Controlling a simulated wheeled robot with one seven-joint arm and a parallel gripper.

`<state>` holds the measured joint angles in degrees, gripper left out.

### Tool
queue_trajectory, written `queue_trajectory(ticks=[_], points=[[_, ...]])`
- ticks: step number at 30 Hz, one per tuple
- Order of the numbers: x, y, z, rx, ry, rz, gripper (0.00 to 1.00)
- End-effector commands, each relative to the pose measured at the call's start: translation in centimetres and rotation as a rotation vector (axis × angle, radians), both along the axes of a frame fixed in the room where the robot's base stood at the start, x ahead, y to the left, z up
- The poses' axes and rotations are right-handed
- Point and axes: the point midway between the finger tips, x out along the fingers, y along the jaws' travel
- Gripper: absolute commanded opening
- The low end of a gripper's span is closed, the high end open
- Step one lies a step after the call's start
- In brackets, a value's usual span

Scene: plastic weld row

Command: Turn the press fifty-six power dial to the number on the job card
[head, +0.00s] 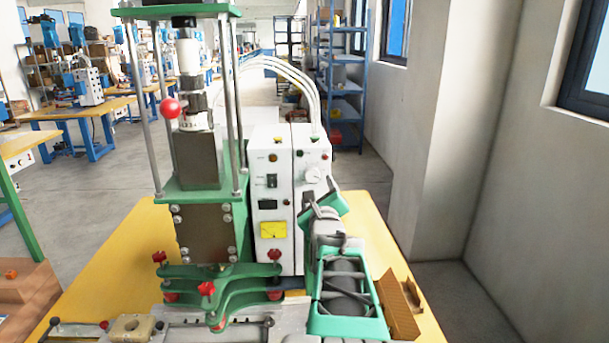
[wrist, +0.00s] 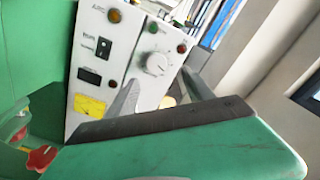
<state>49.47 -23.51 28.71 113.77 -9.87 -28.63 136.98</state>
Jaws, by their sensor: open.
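The white control box (head: 272,205) stands beside the green press (head: 205,175). Its right-hand panel carries a pale round dial (head: 313,174), which also shows in the wrist view (wrist: 157,63). The dial's scale is too small to read. My gripper (head: 318,195) is in front of that panel, just below the dial. In the wrist view my gripper (wrist: 160,92) has its two grey fingers spread with nothing between them; the dial lies beyond their tips, apart from them. I cannot pick out a job card.
The yellow table (head: 95,290) bears the press and box. Red knobs (head: 206,288) stick out at the press's foot. A brown cardboard piece (head: 402,305) is right of my arm. A wall (head: 530,200) stands farther right. White hoses (head: 285,68) rise behind the box.

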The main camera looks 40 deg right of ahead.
Motion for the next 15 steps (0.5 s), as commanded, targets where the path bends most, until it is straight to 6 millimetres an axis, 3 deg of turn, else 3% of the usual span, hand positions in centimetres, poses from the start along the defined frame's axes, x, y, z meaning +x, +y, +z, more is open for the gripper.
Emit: queue_trajectory(ticks=[9, 15], points=[[4.8, -2.7, 0.2, 0.003, 0.0, 0.017, 0.6], [6.3, -4.0, 0.1, 0.0, -0.001, 0.016, 0.6]])
